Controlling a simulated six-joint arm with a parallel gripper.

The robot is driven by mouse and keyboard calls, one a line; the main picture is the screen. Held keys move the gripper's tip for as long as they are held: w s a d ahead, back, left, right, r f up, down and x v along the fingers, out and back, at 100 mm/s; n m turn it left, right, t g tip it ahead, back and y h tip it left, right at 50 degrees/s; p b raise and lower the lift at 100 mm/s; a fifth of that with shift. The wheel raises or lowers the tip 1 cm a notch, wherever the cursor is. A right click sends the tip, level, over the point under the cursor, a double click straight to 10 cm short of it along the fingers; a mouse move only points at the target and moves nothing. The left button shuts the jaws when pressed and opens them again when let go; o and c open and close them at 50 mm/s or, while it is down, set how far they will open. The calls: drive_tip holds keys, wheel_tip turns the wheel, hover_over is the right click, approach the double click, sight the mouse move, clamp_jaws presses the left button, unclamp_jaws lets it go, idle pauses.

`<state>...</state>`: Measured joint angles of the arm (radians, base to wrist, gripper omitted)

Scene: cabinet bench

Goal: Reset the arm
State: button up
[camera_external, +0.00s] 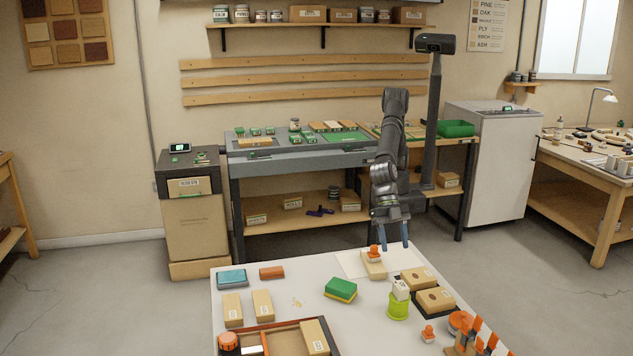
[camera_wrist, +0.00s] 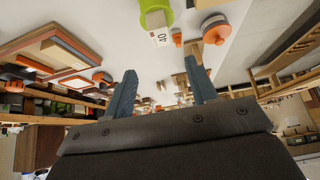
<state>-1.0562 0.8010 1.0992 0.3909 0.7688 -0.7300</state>
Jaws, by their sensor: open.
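My gripper (camera_external: 394,243) hangs at the far edge of the white table (camera_external: 290,282), fingers pointing down. Its two blue fingers are apart with nothing between them. In the wrist view my gripper (camera_wrist: 160,66) also shows open and empty. A wooden block (camera_external: 375,268) with an orange-topped piece (camera_external: 374,252) on it is just left of and in front of the fingers; I cannot tell the exact gap.
The table holds a green-yellow sponge (camera_external: 341,289), a lime cup (camera_external: 398,306), a dark tray (camera_external: 448,304) with wooden blocks, and an orange-edged box (camera_external: 262,346). Several blocks and a blue piece (camera_external: 232,277) lie left. A grey bench (camera_external: 300,160) stands behind.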

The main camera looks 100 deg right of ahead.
sight(401, 284)
drive_tip(key=x, duration=1.2)
drive_tip(key=shift+f, duration=0.1)
drive_tip(key=shift+r, duration=1.55)
